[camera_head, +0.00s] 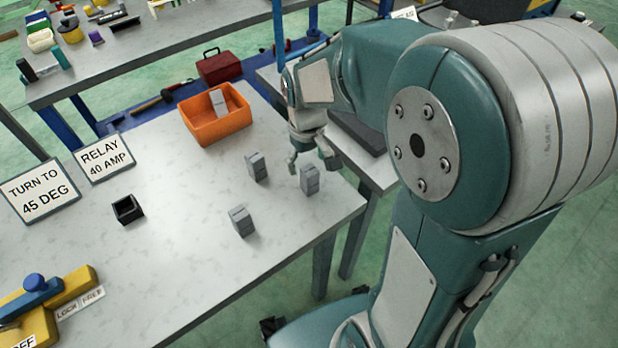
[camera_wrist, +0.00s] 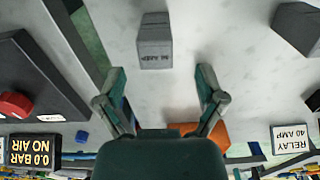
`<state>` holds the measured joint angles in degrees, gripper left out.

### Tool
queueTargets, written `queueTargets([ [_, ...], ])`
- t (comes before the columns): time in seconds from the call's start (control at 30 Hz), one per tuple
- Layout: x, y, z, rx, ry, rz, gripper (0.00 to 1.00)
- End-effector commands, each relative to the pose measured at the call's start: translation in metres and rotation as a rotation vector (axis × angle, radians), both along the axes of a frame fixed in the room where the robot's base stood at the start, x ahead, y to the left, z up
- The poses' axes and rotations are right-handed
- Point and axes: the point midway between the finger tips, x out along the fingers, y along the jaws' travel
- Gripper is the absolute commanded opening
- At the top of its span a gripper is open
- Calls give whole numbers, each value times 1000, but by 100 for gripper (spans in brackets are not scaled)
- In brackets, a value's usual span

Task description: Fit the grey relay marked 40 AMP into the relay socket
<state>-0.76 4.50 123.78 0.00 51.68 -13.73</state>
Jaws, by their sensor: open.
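Three grey relays stand upright on the pale table in the head view: one near the right edge (camera_head: 310,180), one left of it (camera_head: 257,167), one nearer the front (camera_head: 242,221). My gripper (camera_head: 311,160) is open and empty, just above the right-edge relay. In the wrist view this relay (camera_wrist: 154,42) stands ahead of my open fingers (camera_wrist: 162,78), apart from them. Its label ends in AMP; the number is too blurred to tell. The black relay socket (camera_head: 127,209) is open-topped and empty-looking, on the left of the table.
An orange bin (camera_head: 215,117) holds another grey block (camera_head: 218,101). Signs read RELAY 40 AMP (camera_head: 105,158) and TURN TO 45 DEG (camera_head: 40,191). A yellow fixture with a blue handle (camera_head: 42,289) stands front left. A dark panel (camera_wrist: 35,75) has a red knob.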

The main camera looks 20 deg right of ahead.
Motion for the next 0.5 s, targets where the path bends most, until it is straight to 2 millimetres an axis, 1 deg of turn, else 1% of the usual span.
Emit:
queueTargets([
  [0.2,-3,-5,-32,-1,6,-2,89],
  [0.3,-2,-4,-45,0,4,-1,89],
  [0.4,-2,-4,-50,0,2,0,89],
  [0.5,-2,-4,-50,0,0,0,89],
])
